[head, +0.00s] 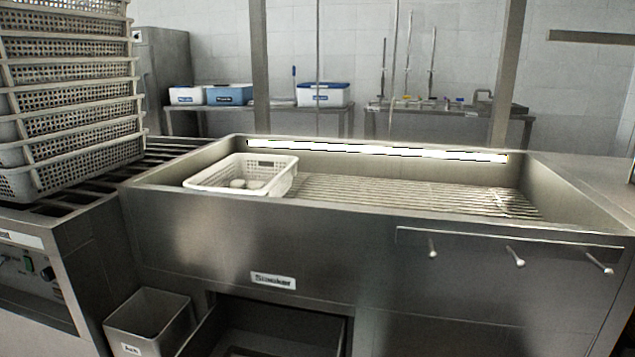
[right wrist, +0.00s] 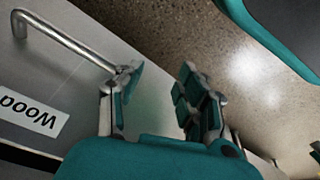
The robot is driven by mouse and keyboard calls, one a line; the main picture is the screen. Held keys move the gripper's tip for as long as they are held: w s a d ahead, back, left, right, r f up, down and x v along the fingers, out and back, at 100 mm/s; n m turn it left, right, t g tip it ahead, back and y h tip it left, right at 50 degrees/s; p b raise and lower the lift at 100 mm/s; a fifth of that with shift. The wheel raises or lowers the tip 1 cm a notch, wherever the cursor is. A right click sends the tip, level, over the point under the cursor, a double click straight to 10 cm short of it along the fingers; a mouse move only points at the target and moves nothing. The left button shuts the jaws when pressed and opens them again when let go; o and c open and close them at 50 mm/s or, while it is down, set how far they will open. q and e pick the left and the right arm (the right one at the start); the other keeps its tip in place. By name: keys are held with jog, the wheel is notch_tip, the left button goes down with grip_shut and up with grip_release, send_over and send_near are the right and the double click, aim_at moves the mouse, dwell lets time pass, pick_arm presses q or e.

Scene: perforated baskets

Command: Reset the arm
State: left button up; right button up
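My right gripper (right wrist: 158,82) shows only in the right wrist view. Its two teal-padded fingers stand apart with nothing between them, so it is open and empty. It is close to a grey metal front with a bar handle (right wrist: 70,42) and a white label (right wrist: 28,112) reading "Wood". Speckled floor (right wrist: 190,40) lies beyond the fingers. Neither gripper shows in the head view, and my left gripper is in no view.
A steel sink (head: 330,240) with a slatted rack fills the middle. A white perforated basket (head: 215,186) holding a few pale items sits at its left. Stacked baskets (head: 75,85) stand at far left. A metal bin (head: 147,313) stands below. Small knobs (head: 515,256) protrude at right.

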pick_arm(q)
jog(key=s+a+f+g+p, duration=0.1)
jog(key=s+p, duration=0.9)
jog(key=p, duration=0.2)
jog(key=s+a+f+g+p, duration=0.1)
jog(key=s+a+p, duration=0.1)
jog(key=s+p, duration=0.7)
jog(key=p, duration=0.2)
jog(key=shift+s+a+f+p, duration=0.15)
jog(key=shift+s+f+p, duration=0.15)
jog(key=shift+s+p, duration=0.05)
pick_arm(e)
jog(key=s+d+f+g, duration=0.1)
jog(key=s, duration=0.9)
jog(key=s+d+f+g, duration=0.1)
jog(key=s+d, duration=0.1)
jog(key=s, duration=0.7)
jog(key=shift+s+d+f, duration=0.15)
jog(key=shift+s+f, duration=0.2)
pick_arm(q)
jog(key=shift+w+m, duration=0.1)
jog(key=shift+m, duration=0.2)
pick_arm(e)
jog(key=shift+s, duration=0.15)
